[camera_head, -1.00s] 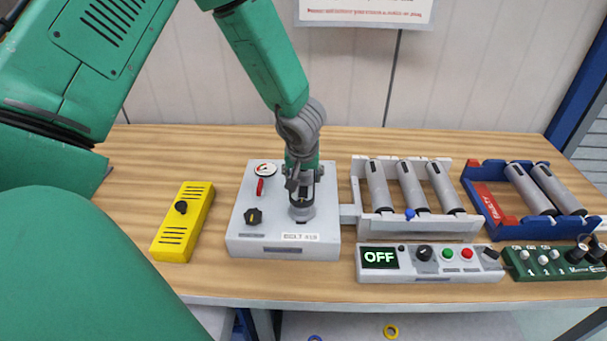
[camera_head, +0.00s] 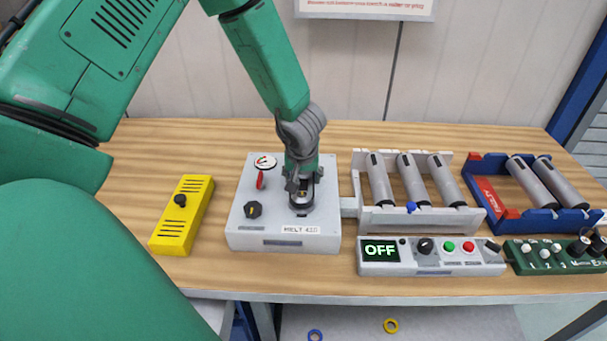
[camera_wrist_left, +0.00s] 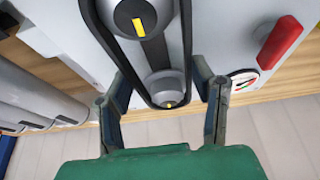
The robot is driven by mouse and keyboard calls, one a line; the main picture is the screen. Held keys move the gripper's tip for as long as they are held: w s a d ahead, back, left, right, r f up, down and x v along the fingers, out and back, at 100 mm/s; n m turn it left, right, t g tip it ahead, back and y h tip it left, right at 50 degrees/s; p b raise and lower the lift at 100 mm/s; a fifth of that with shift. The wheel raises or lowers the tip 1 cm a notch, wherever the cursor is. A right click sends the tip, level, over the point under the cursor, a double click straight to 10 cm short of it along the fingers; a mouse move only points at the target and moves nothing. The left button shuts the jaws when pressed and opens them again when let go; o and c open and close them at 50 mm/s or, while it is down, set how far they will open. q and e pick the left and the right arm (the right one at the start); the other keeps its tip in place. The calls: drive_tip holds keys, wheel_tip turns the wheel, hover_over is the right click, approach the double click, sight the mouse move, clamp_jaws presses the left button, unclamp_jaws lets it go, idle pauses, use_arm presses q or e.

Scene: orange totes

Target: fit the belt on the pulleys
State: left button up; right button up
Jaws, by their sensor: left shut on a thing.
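The black belt (camera_wrist_left: 182,52) is a long loop in the left wrist view. It runs around a large grey pulley (camera_wrist_left: 124,22) and a smaller grey pulley (camera_wrist_left: 160,78), each with a yellow mark. I cannot tell whether it is fully seated in the grooves. In the head view the left gripper (camera_head: 302,194) points down over the grey belt box (camera_head: 262,232) and hides much of the pulleys. My right gripper is not in view.
A yellow box (camera_head: 196,222) stands left of the belt box. To the right are a grey roller frame (camera_head: 420,220), a blue roller frame (camera_head: 545,226), a control box reading OFF (camera_head: 432,268) and a green box (camera_head: 540,266). A red lever (camera_wrist_left: 281,43) stands near the left gripper.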

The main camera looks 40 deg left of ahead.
use_arm(q)
drive_tip(key=shift+f, duration=0.45)
idle(0.5)
drive_tip(key=o, duration=1.2)
drive_tip(key=shift+r, duration=0.1)
drive_tip(key=shift+r+p, duration=2.25)
drive_tip(key=shift+p, duration=0.6)
drive_tip(key=shift+r+p, duration=0.4)
drive_tip(key=shift+r, duration=0.8)
